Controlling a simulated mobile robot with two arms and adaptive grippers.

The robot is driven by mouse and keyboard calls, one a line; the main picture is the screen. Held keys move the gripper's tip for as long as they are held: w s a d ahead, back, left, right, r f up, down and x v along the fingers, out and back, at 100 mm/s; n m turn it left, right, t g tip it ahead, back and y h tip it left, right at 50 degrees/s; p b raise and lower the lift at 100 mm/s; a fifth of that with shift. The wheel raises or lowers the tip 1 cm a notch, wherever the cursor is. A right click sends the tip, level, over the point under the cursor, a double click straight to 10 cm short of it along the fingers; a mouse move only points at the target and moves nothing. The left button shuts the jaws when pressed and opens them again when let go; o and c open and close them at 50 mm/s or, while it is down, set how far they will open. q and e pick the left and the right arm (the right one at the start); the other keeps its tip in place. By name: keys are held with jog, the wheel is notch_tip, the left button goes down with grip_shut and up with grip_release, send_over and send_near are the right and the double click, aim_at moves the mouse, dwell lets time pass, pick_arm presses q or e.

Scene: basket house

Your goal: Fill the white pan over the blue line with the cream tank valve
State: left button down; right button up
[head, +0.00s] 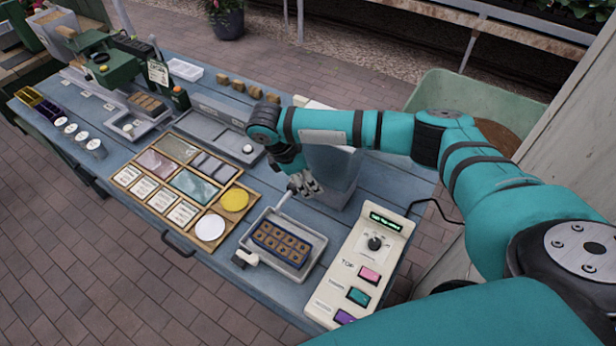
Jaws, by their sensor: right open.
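The pale grey-white pan (272,268) sits on the blue table and holds a dark blue cell tray (283,245) with several brown-filled cells. A cream fitting (245,258) sits at the pan's front left corner. A pale spout or handle (284,199) stands at the pan's back edge, in front of a grey translucent tank (333,165). I cannot tell which cream part is the tank valve. My right gripper (306,188) is open, pointing down just right of that pale part, in front of the tank. I make out no blue line or water in the pan. My left gripper is out of view.
A control box (362,262) with a dial and coloured buttons stands right of the pan. Left are a wooden organiser (178,188) and yellow and white discs. A green machine (105,62) stands at the far left. My right arm crosses above the table's right end.

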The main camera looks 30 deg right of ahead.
jog(key=shift+c, duration=0.6)
grip_shut()
jog(key=shift+s+a+r+m+g+y+p, duration=0.1)
jog(key=shift+a+m+g+y+p, duration=0.35)
jog(key=shift+m+p, duration=0.9)
jog(key=shift+a+f+m+g+y+p, duration=0.15)
jog(key=shift+a+m+g+p, duration=0.35)
jog(key=shift+m+p, duration=0.8)
jog(key=shift+s+a+r+m+g+y+p, duration=0.15)
jog(key=shift+a+m+g+y+p, duration=0.15)
jog(key=shift+a+m+p, duration=0.75)
jog(key=shift+w+d+m+p, duration=0.1)
jog(key=shift+d+m+p, duration=0.2)
jog(key=shift+d+p, duration=0.1)
jog(key=shift+o, duration=0.6)
grip_release()
